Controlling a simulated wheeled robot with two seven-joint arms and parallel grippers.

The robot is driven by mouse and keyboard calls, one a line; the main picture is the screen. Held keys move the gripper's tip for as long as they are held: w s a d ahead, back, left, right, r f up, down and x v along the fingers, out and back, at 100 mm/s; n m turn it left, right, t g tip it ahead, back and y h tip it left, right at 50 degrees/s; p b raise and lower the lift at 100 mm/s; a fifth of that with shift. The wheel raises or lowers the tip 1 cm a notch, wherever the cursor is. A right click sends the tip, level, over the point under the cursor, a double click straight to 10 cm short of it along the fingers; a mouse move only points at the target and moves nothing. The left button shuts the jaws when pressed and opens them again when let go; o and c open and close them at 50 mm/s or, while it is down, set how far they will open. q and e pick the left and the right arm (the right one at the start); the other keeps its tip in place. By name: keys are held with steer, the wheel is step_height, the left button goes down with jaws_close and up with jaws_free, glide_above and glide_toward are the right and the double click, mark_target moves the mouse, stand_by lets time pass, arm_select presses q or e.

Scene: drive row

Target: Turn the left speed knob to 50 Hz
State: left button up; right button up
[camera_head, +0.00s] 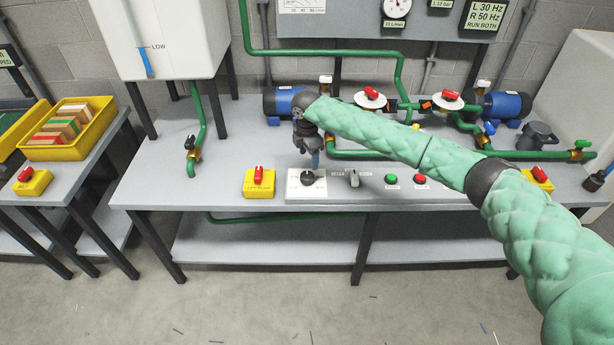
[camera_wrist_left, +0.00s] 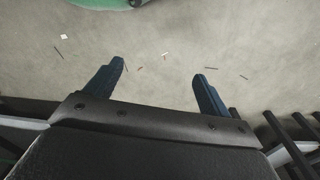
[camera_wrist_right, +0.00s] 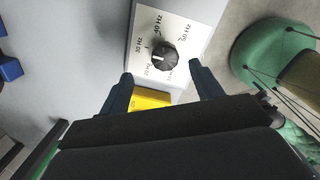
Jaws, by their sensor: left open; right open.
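The left speed knob (camera_head: 308,178) is a round black knob on a white dial plate at the bench's front edge. The 50 Hz label (camera_wrist_right: 184,33) is at the upper right of the plate. My right gripper (camera_wrist_right: 160,72) is open, pointing at the knob, which shows just beyond and between the fingertips. In the head view this gripper (camera_head: 312,160) is over the dial. My left gripper (camera_wrist_left: 159,70) is open and empty above the floor.
A yellow box with a red switch (camera_head: 260,181) stands just left of the dial. A selector (camera_head: 352,177), a green button (camera_head: 391,178) and a red button (camera_head: 420,179) are to its right. A sign (camera_head: 487,17) reads L 30 Hz, R 50 Hz, RUN BOTH. Pumps and green pipes stand behind.

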mark_target(307, 175)
steer(key=shift+s+a+n, duration=0.3)
steer(key=shift+s+n, duration=0.1)
steer(key=shift+n, duration=1)
steer(key=shift+d+f+n, duration=0.1)
steer(key=shift+n, duration=0.7)
steer(key=shift+f, duration=0.15)
arm_select(q)
step_height(307, 175, down, 7)
steer(key=a+t+p, duration=0.1)
steer(key=p, duration=0.1)
steer(key=shift+s+a, duration=0.15)
arm_select(e)
steer(key=shift+f, duration=3.7)
arm_select(q)
steer(key=shift+f, duration=0.1)
arm_select(e)
steer(key=c, duration=1)
